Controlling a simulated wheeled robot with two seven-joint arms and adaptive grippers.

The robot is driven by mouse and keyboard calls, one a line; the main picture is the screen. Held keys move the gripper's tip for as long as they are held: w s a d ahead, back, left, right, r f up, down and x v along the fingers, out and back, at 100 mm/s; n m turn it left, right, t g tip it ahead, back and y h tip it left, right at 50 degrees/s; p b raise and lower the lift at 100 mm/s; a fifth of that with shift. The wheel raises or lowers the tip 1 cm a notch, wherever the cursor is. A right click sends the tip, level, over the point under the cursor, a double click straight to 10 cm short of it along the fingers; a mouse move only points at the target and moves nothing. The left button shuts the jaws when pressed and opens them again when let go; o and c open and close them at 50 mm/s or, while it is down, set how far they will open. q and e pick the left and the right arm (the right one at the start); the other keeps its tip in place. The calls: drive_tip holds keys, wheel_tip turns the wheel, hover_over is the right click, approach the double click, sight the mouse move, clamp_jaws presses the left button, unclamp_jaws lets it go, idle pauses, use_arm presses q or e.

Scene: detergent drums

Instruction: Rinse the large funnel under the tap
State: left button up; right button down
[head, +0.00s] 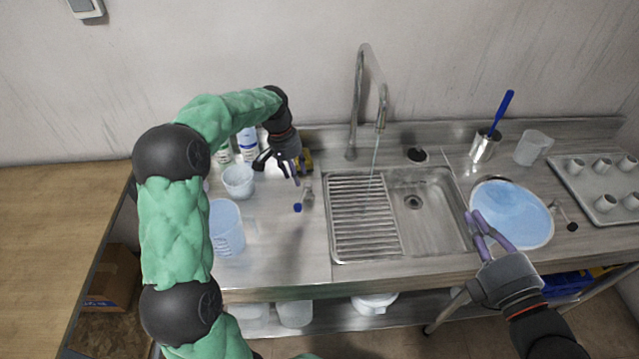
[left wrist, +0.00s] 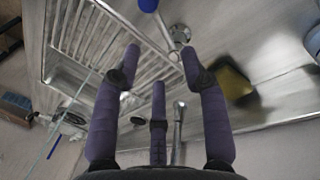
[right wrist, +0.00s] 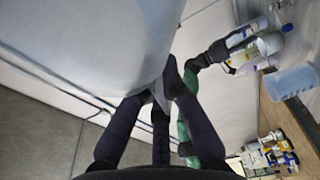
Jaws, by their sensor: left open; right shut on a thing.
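The large funnel (head: 515,215) is pale blue and translucent, its wide round mouth facing up, right of the sink. My right gripper (head: 488,230) is shut on it at its left side. Its pale wall fills the upper left of the right wrist view (right wrist: 95,50). The tap (head: 381,108) is a tall metal gooseneck, and a thin stream of water falls from it into the sink (head: 432,225). My left gripper (head: 283,168) is open and empty above the counter left of the sink, near a metal fitting with a blue tip (head: 298,207), also in the left wrist view (left wrist: 147,5).
A measuring jug (head: 226,232), a smaller beaker (head: 238,180) and bottles (head: 248,143) stand left of the sink. On the right are a metal cup (head: 484,148) with a blue-handled tool, a clear jug (head: 532,148) and a tray of small cups (head: 590,195). The sink basin is clear.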

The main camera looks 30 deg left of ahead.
use_arm(q)
drive_tip(key=r, duration=0.3)
drive_tip(key=shift+a+r, duration=0.1)
drive_tip(key=shift+a, duration=0.2)
use_arm(e)
drive_tip(key=shift+r, duration=0.1)
